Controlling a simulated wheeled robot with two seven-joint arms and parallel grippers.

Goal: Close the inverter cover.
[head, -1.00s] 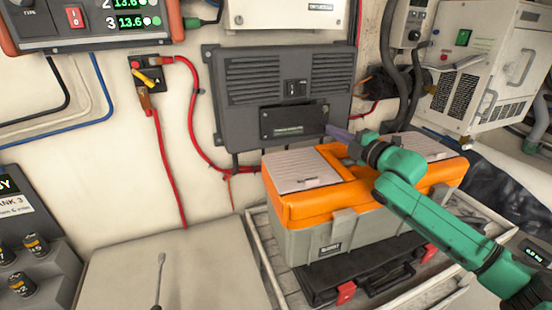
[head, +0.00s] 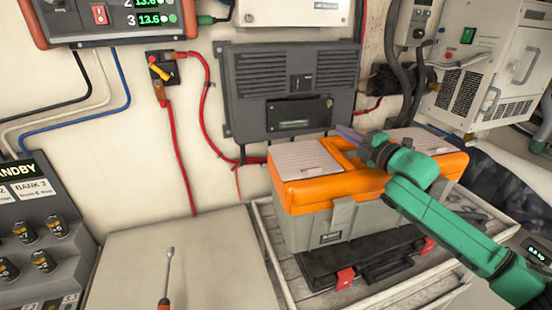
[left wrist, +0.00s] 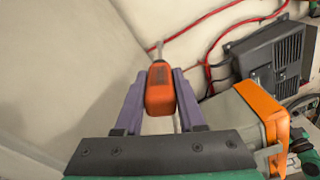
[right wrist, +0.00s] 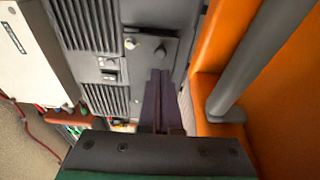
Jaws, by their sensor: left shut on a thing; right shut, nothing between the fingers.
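The inverter (head: 250,113) is a dark grey ribbed box on the wall. Its cover (head: 285,117) is a dark plate low on its front and looks nearly flat against it; I cannot tell whether it is flush. My right gripper (head: 343,131) is shut and empty, its purple fingertips by the cover's lower right corner; I cannot tell whether they touch. In the right wrist view, the shut fingers (right wrist: 161,78) point at the inverter front. My left gripper (left wrist: 160,75) is shut on the orange handle of a screwdriver (left wrist: 160,90). The screwdriver also shows in the head view (head: 168,270).
An orange and grey toolbox (head: 310,222) stands below the inverter, under my right arm. A black case (head: 330,263) with red latches lies in front of it. Red cables (head: 203,110) run left of the inverter. A pale flat surface (head: 215,265) at the lower left is mostly clear.

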